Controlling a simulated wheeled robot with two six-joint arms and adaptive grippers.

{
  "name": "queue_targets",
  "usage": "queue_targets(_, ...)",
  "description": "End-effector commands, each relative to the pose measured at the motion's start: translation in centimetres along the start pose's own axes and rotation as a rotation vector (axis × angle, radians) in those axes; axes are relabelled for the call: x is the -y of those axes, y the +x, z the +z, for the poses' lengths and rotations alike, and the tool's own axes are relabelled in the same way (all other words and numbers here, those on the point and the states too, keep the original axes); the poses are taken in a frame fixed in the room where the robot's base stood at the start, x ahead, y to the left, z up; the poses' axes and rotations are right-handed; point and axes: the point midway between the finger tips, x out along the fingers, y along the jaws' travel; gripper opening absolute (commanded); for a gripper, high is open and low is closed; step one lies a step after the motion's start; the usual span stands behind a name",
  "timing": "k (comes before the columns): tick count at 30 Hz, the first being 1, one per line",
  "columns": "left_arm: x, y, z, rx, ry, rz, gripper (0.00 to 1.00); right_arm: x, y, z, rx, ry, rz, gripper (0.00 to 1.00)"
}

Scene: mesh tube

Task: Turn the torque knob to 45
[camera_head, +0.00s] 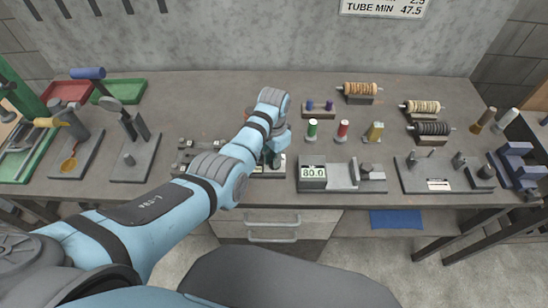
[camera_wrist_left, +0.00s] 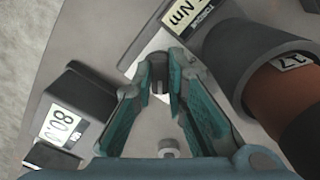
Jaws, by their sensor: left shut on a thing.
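My left gripper (camera_head: 274,158) reaches down over the bench at centre, above a small torque unit (camera_head: 268,174) mostly hidden by my arm. In the left wrist view my left gripper (camera_wrist_left: 160,82) has its teal fingers closed at the tips around a small dark knob (camera_wrist_left: 158,62). The knob sits beside a tilted display plate (camera_wrist_left: 188,16) reading "TORQUE" and "Nm"; its number is outside the picture. The knob's setting cannot be read. My right gripper is in neither view.
A large dark collar (camera_wrist_left: 235,60) marked 37 stands close by. Green (camera_head: 312,131), red (camera_head: 343,131) and yellow (camera_head: 375,131) pieces stand behind.

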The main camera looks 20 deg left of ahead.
Motion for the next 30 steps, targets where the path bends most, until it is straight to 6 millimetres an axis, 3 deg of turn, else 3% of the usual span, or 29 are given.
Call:
queue_targets(10,0.13,-0.15,-0.15,-0.005,0.158,-0.002,0.00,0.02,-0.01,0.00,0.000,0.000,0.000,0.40)
queue_targets(26,0.14,-0.16,-0.17,-0.005,0.189,-0.003,0.00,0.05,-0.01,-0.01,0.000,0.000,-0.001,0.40)
queue_targets(27,0.14,-0.16,-0.17,-0.005,0.189,-0.003,0.15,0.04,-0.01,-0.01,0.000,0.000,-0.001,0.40)
queue_targets(30,0.13,-0.14,-0.15,-0.004,0.188,-0.002,0.31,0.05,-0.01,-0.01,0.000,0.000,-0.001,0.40)
